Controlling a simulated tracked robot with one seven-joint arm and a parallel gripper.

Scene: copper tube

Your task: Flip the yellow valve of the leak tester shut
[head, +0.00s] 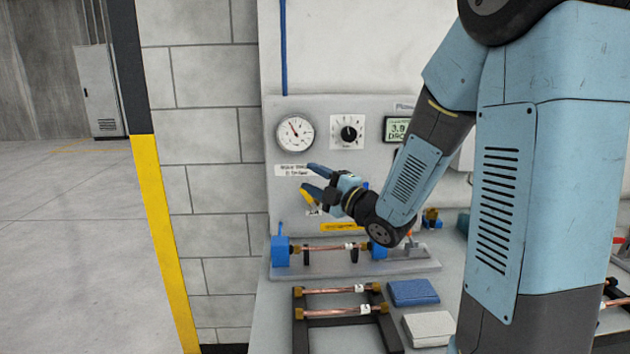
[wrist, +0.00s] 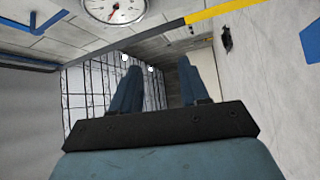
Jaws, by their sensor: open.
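The leak tester's grey panel (head: 284,220) stands against the wall in the head view. A yellow piece (head: 307,198), which looks like the valve lever, shows just under my lower finger. The rest of the valve is hidden behind my gripper, so its angle is hard to tell. My gripper (head: 309,177) is open and empty in front of the panel, fingers pointing left. Whether the lower finger touches the yellow piece is not clear. In the wrist view my two fingers (wrist: 158,68) are spread with nothing between them, and I do not make out the valve there.
A gauge (head: 295,133), a knob (head: 348,132) and a display (head: 397,129) sit above. Below, a copper tube (head: 330,247) spans blue clamps (head: 280,251).

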